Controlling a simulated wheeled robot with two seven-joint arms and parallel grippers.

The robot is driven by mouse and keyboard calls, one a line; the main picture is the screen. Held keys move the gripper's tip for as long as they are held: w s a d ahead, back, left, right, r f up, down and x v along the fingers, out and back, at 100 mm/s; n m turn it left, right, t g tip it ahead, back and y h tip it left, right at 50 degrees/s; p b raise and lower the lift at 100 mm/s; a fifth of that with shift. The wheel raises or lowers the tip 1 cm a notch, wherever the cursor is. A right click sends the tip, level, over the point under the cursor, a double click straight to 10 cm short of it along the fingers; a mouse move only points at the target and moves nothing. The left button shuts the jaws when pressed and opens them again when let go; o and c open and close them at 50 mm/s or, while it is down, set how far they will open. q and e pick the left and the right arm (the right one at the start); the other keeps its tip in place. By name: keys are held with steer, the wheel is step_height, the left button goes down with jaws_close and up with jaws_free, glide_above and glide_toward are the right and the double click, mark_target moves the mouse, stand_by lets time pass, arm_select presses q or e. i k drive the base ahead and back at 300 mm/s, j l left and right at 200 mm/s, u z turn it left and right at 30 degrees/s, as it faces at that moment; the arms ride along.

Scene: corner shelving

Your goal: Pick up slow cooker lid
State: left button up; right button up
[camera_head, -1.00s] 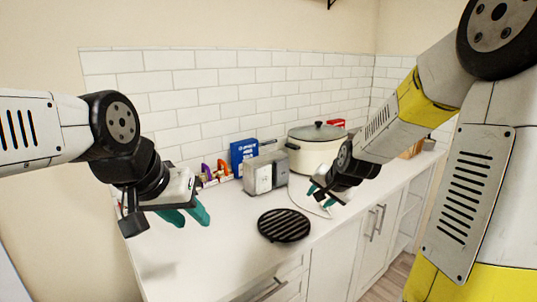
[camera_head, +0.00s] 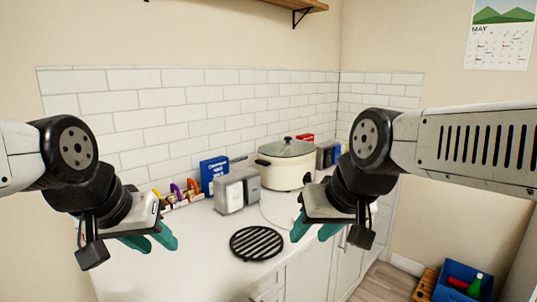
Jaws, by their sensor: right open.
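The slow cooker (camera_head: 284,176) is a cream-coloured pot with dark handles at the back right of the white counter. Its glass lid (camera_head: 283,149), with a dark knob on top, sits on the pot. My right gripper (camera_head: 313,231) has teal fingers spread apart and empty, in front of the cooker and to its right in the picture, away from the lid. My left gripper (camera_head: 151,240) is over the left part of the counter, far from the lid. Its teal fingers are apart with nothing between them.
A grey toaster (camera_head: 237,191) and a blue box (camera_head: 213,170) stand left of the cooker. A black round grate (camera_head: 257,243) lies near the counter's front edge. A wall shelf (camera_head: 278,15) hangs above. A blue bin (camera_head: 463,279) is on the floor at right.

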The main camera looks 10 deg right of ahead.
mark_target(288, 147)
steer(key=l+u, duration=0.1)
steer(key=u, duration=0.3)
steer(key=i+l+u, duration=0.1)
steer(key=u, duration=0.35)
steer(key=l+u, duration=0.4)
steer(key=l, duration=0.4)
steer(key=l+u, duration=0.4)
steer(key=l, duration=1.1)
steer(key=k+l, duration=0.15)
steer(key=l, duration=0.5)
steer(key=l+u, duration=0.1)
steer(key=l, duration=0.6)
steer(key=k, duration=0.05)
